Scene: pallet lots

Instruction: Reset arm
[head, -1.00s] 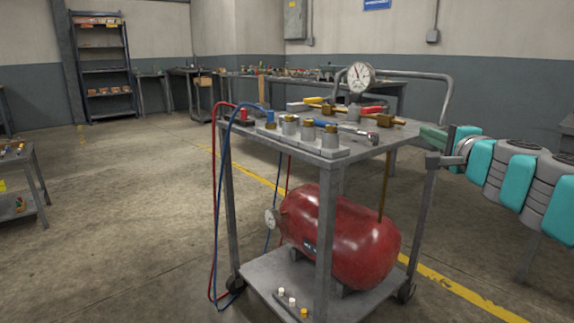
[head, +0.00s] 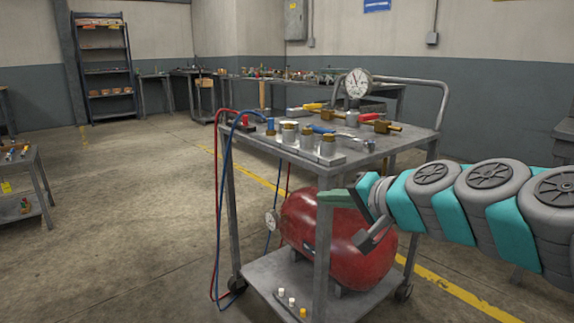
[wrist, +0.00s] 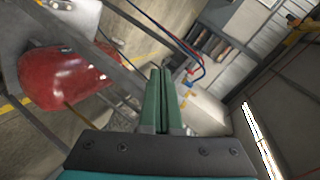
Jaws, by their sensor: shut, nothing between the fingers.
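My gripper (head: 338,198) is at the right of the cart in the head view, just below the level of the cart's top. Its fingers point left, in front of the cart's frame. In the wrist view its two green fingers (wrist: 161,100) lie side by side, shut and empty. My arm reaches in from the right edge of the head view. I cannot tell whether the gripper touches the cart.
The grey cart (head: 262,146) carries fittings, tools and a pressure gauge (head: 358,82) on top. A red tank (head: 300,225) sits on its lower shelf; it also shows in the wrist view (wrist: 60,77). Red and blue hoses (head: 222,200) hang at its left. Open floor (head: 120,210) lies left.

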